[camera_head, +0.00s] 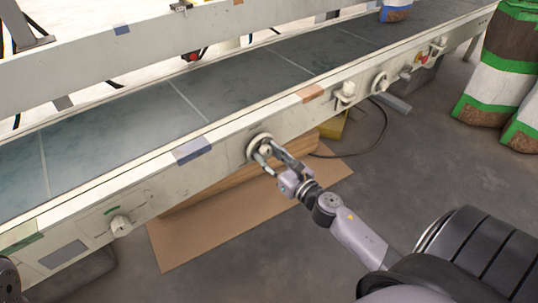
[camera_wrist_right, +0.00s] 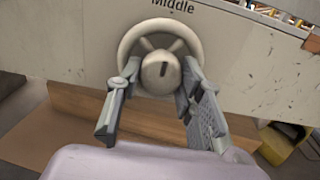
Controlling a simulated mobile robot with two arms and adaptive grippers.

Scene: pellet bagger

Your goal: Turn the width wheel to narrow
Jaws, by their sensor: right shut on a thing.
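The width wheel (camera_head: 261,146) is a pale hand wheel on the front side of the conveyor frame. In the right wrist view the wheel (camera_wrist_right: 130,41) shows a round rim, spokes and a hub with a dark mark, nearly upright. The word "Middle" stands on the panel above it. My right gripper (camera_head: 267,151) is at the wheel, its fingers on either side of the hub. In the right wrist view my right gripper (camera_wrist_right: 160,78) is shut on the wheel. The fingers hide the lower sides of the rim. My left gripper is not in view.
The conveyor belt (camera_head: 240,95) runs behind the frame. Other knobs (camera_head: 380,82) sit along the frame to the right, and one small knob (camera_head: 120,226) to the left. A cardboard sheet (camera_head: 250,215) lies on the floor below. Striped bags (camera_head: 500,75) stand at the right.

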